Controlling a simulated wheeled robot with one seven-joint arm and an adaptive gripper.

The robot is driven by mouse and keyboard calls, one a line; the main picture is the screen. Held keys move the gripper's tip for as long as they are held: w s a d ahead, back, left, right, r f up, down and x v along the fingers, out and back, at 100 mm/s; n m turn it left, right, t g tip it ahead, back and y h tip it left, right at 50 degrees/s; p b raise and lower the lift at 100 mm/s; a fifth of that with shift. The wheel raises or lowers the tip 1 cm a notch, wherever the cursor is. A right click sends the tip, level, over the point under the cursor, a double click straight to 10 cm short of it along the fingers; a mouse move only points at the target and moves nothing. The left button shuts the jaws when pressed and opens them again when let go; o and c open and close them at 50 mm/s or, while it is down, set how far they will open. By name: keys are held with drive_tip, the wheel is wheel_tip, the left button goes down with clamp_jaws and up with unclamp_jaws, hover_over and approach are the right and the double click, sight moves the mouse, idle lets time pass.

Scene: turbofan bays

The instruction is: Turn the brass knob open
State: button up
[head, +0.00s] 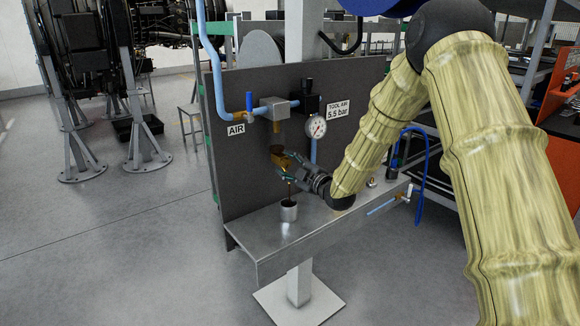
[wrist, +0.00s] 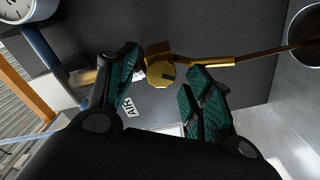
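A brass knob (wrist: 160,72) sits between my fingertips in the wrist view, on a brass fitting with a short spout (wrist: 210,62). In the head view the brass fitting (head: 277,152) is on the dark panel, partly hidden by my gripper (head: 284,168). My gripper (wrist: 165,80) is open around the knob. The left fingers lie close against the brass; a small gap shows on the right, and contact is unclear. A thin brown line, like a stream, runs from the spout towards a metal cup (head: 289,211) on the shelf.
The metal shelf (head: 325,228) lies below the dark panel (head: 240,175). Above are a blue-handled valve (head: 249,103), a grey block (head: 276,110) and a pressure gauge (head: 316,126). A blue hose (head: 423,175) hangs at the right. Floor at left front is clear.

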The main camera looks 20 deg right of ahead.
drive_tip(key=v, duration=1.2)
idle(0.4)
drive_tip(key=s+a+f+m+g+h, duration=0.1)
drive_tip(key=s+a+f+m+g, duration=0.15)
drive_tip(key=s+f, duration=0.6)
drive_tip(key=s+a+f+m+g+h, duration=0.1)
drive_tip(key=s+f+m+g+h, duration=0.2)
drive_tip(key=f, duration=1)
drive_tip(key=s+a+f+m+g, duration=0.25)
drive_tip(key=s+f, duration=0.45)
drive_tip(key=f, duration=0.4)
drive_tip(key=s+a+f+m+g, duration=0.1)
drive_tip(key=s+f+m+g, duration=0.1)
drive_tip(key=s, duration=0.8)
drive_tip(key=s+a+f+m+g+h, duration=0.1)
drive_tip(key=s+f+m+g, duration=0.2)
drive_tip(key=s+f, duration=0.4)
drive_tip(key=s+a+f+m+g+h, duration=0.1)
drive_tip(key=s+f+g, duration=0.3)
drive_tip(key=s, duration=1.1)
drive_tip(key=shift+f+m, duration=0.4)
drive_tip(key=shift+m, duration=0.5)
